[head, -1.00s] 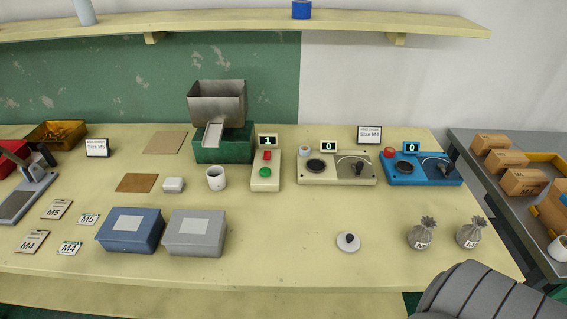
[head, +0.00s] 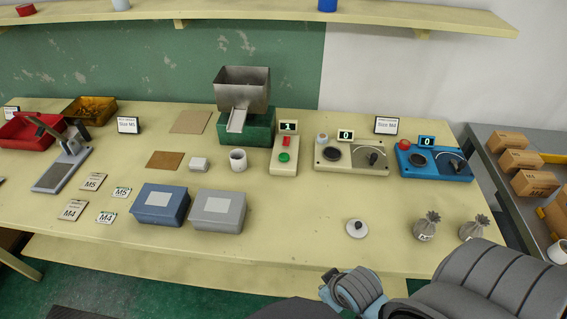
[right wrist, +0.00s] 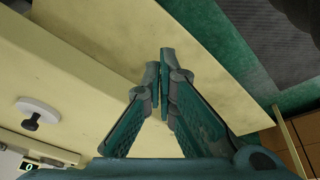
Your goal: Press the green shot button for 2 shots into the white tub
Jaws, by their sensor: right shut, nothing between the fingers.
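The green shot button (head: 284,157) is on a cream box (head: 283,170), below a red button (head: 287,142). The display (head: 289,126) behind them reads 1. The white tub (head: 238,162) stands upright just in front of the metal chute (head: 237,120) of a hopper on a green base (head: 258,132); its inside is too small to read. My right gripper (right wrist: 160,52) is shut and empty in the right wrist view, above the table's front edge and away from the button. My right arm fills the bottom right of the head view. My left gripper is not in view.
A white lid with a dark knob (head: 357,229) lies near the front edge, beside two grey sacks (head: 426,227). A cream scale (head: 350,158) and a blue one (head: 433,163) stand right of the button box. Blue (head: 160,205) and grey (head: 218,210) boxes sit front left.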

